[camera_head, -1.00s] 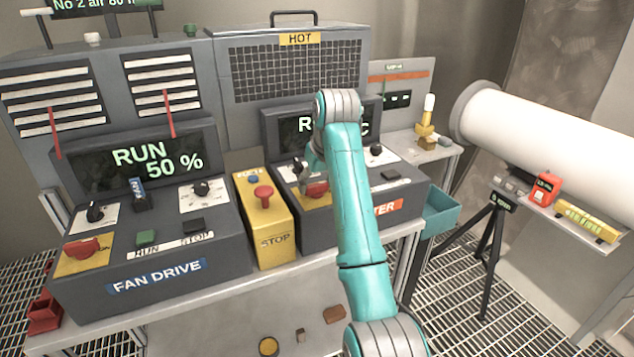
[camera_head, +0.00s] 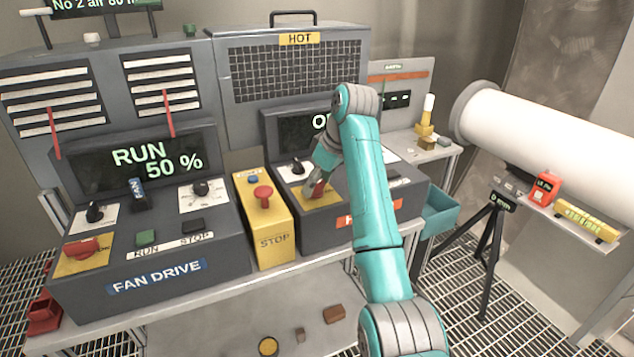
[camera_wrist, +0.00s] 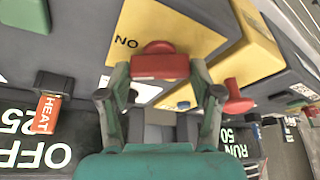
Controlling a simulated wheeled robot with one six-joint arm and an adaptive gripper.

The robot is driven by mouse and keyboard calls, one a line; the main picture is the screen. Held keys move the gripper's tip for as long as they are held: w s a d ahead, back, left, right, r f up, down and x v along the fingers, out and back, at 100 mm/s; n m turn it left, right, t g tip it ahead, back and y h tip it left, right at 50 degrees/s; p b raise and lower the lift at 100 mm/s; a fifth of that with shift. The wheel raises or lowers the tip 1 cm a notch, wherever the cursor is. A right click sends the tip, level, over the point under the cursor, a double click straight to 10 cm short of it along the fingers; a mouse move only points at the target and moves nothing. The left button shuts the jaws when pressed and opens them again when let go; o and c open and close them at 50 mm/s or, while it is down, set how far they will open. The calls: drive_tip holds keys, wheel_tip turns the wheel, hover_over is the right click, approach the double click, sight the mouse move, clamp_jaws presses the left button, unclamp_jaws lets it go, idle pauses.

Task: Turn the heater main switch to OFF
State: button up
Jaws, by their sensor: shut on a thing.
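The heater main switch is a red handle (camera_head: 317,189) on a yellow plate (camera_head: 318,202), on the grey heater console (camera_head: 312,228). It also shows in the wrist view as a red handle (camera_wrist: 160,64), with ON printed upside down beside it. My gripper (camera_wrist: 160,72) is shut on this handle, one finger on each side. In the head view my gripper (camera_head: 318,180) comes down from the right and covers part of the switch. The heater display (camera_head: 310,128) is partly hidden by my arm; in the wrist view it reads OFF and 25 (camera_wrist: 35,153).
A yellow box (camera_head: 265,225) with a red STOP button stands close left of the heater console. The fan drive console (camera_head: 150,250) is further left, its display reading RUN 50 %. A key with a HEAT tag (camera_wrist: 46,113) is near my gripper. A teal bin (camera_head: 440,212) is right.

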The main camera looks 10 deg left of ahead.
drive_tip(key=n+g, duration=0.1)
drive_tip(key=n, duration=0.2)
drive_tip(key=n+g, duration=0.1)
drive_tip(key=n, duration=0.2)
drive_tip(key=shift+w+n+g, duration=0.1)
drive_tip(key=shift+n+g, duration=0.2)
drive_tip(key=n+g, duration=0.2)
drive_tip(key=n, duration=0.3)
drive_tip(key=shift+w, duration=0.1)
drive_tip(key=shift+n+h, duration=0.3)
drive_tip(key=o, duration=1.1)
drive_tip(key=shift+o, duration=0.2)
